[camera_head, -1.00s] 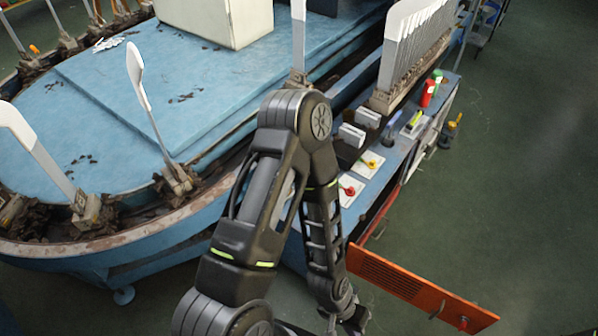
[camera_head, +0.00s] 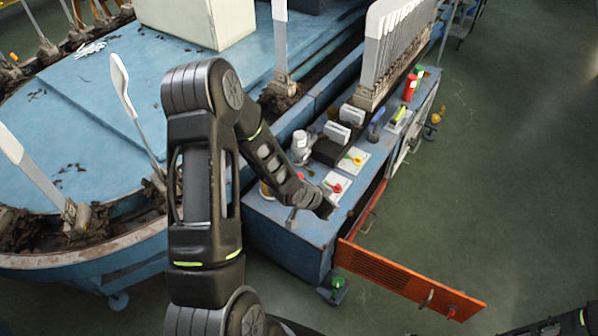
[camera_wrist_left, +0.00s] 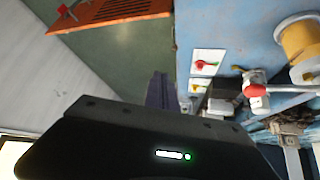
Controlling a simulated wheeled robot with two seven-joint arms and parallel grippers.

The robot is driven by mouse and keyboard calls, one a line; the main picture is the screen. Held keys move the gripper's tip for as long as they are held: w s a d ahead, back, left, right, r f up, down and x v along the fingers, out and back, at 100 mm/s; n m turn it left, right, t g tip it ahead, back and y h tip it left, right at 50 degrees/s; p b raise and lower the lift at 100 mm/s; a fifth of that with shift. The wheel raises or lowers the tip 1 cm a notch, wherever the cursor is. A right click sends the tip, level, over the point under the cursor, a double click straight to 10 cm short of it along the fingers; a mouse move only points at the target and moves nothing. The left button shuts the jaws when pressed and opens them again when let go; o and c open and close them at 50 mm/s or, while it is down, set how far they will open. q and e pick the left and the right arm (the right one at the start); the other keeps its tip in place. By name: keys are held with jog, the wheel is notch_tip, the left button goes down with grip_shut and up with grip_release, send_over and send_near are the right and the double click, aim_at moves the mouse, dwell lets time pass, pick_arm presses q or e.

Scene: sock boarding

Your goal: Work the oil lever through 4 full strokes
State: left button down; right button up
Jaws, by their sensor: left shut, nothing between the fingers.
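In the left wrist view, a lever with a round red knob (camera_wrist_left: 256,90) and a metal rod shows beside a grey block, next to an amber jar (camera_wrist_left: 302,42) on the blue cabinet top. I take it for the oil lever. In the head view my arm hides most of that corner; the jar's edge (camera_head: 266,190) and a small grey fitting (camera_head: 291,214) show. My left gripper (camera_head: 327,209) is over the near end of the cabinet top, apart from the lever. Its dark fingers (camera_wrist_left: 159,88) are shut and empty. My right gripper is not in view; only part of that arm shows at bottom right.
White plates with a red knob (camera_head: 337,187) and a yellow knob (camera_head: 357,160) sit on the cabinet top. An orange vented door (camera_head: 400,282) hangs open at the front. The sock machine's blue oval bed (camera_head: 75,120) with upright boards lies left. Green floor at right is clear.

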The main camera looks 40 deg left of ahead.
pick_arm(q)
jog(key=w+a+r+m+t+y, duration=0.1)
jog(key=w+a+r, duration=0.1)
jog(key=a+r, duration=0.3)
jog(key=w+a+r+m+t+y+p, duration=0.1)
jog(key=a+r, duration=0.4)
jog(key=a, duration=0.7)
jog(key=shift+w+r+m+y, duration=0.2)
jog(key=shift+w+m+y, duration=0.1)
jog(key=shift+w+m, duration=0.5)
jog(key=shift+f, duration=0.15)
jog(key=f+b, duration=0.4)
jog(key=b, duration=0.1)
jog(key=d+f+b, duration=0.1)
jog(key=f+b, duration=0.2)
jog(key=shift+d+f+b, duration=0.1)
jog(key=shift+f+b, duration=0.65)
jog(key=shift+f, duration=0.05)
jog(key=shift+f+b, duration=0.35)
jog(key=shift+f, duration=0.05)
